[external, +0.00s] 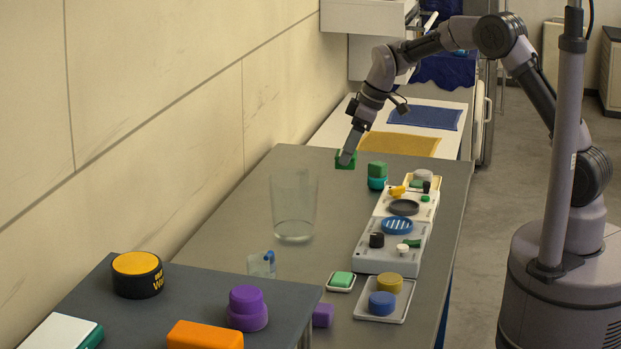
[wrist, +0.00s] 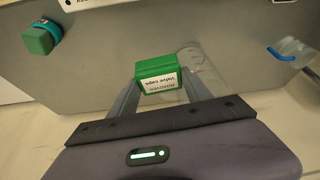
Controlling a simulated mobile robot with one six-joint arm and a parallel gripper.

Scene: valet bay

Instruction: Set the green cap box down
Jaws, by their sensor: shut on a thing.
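The green cap box (external: 340,163) is between the fingers of my gripper (external: 346,158) over the far left part of the grey table. In the wrist view the green cap box (wrist: 158,70) has a white label reading "Removed Valve caps". The two fingers of my gripper (wrist: 160,90) press on its sides. The grey tabletop (wrist: 115,50) shows beyond it. The box seems to be held above the table, but I cannot tell the height of the gap. The fingers hide part of the box in the external view.
A green block on a teal round base (external: 377,176) stands right of the box. A clear glass cylinder (external: 293,205) stands nearer the camera. A light tray with small parts (external: 378,262) lies along the right. The wall (external: 200,120) borders the left. Bare tabletop lies between.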

